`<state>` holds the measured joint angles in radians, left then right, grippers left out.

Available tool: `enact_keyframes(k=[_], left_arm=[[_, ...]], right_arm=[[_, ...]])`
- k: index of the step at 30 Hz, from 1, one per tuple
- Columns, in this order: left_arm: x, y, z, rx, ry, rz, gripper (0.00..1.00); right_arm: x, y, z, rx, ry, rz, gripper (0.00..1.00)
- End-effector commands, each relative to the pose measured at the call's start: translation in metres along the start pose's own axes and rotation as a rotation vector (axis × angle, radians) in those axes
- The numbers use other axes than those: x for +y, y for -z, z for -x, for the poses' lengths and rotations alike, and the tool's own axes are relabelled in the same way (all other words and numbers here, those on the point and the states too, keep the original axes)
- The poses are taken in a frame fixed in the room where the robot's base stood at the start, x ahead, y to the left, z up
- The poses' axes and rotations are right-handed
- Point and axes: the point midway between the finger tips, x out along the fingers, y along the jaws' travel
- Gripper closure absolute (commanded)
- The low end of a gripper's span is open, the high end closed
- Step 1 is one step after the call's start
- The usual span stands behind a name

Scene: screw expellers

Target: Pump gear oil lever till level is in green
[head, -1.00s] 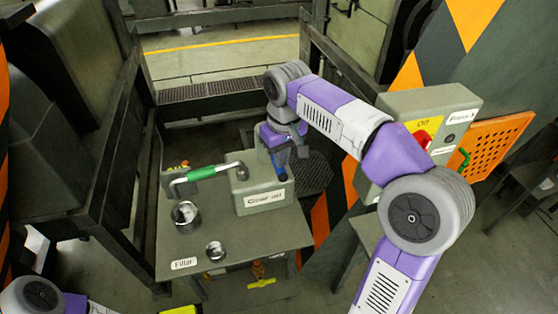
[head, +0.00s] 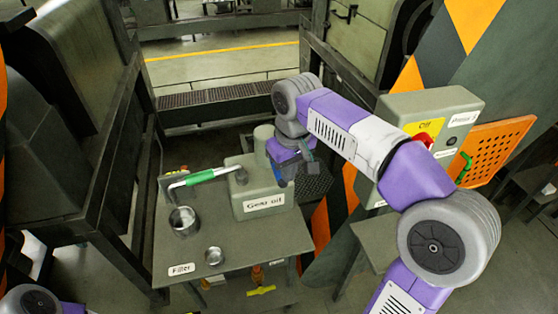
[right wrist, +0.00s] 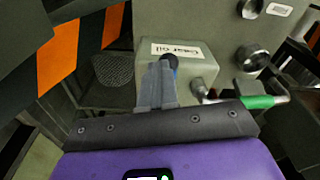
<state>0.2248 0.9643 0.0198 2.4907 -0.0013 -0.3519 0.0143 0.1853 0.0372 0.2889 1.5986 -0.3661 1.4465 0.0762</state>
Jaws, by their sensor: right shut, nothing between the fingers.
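The grey gear oil box (head: 240,190) stands on the table, its "Gear oil" label facing the front. Its lever, with a green grip (head: 200,177), reaches left from the box top. My right gripper (head: 282,182) is shut and empty at the box's right side, apart from the lever. In the right wrist view, my shut fingers (right wrist: 158,80) are in front of the gear oil box (right wrist: 200,68), with a small dark blue round part at their tips. The green grip (right wrist: 258,101) lies to their right. I cannot make out a level gauge or green zone. My left gripper is out of view.
Two open metal cups (head: 184,221) (head: 214,256) and a "Filter" label (head: 181,269) are on the table (head: 240,250). A control box with a red switch (head: 431,130) stands at right. Dark metal frames flank the table. A yellow valve handle (head: 261,291) sits below.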

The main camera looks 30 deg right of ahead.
Motion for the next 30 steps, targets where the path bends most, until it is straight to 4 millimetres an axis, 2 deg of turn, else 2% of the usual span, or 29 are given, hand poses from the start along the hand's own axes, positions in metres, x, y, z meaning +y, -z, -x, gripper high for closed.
enact_keyframes(k=[5, 8, 15, 21, 30], left_arm=[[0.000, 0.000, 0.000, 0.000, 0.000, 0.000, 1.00], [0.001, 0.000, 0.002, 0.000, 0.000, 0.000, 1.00], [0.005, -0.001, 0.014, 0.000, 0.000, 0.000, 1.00], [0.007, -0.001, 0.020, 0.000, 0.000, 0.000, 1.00], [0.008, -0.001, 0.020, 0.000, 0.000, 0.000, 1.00]], right_arm=[[0.000, 0.001, 0.000, -0.002, 0.001, 0.001, 1.00], [-0.001, 0.001, 0.006, 0.000, 0.001, 0.001, 1.00], [0.000, 0.001, 0.047, 0.001, 0.001, 0.001, 1.00], [0.000, 0.000, 0.071, -0.001, 0.000, 0.000, 1.00], [0.000, -0.001, 0.075, -0.002, 0.000, 0.000, 1.00]])
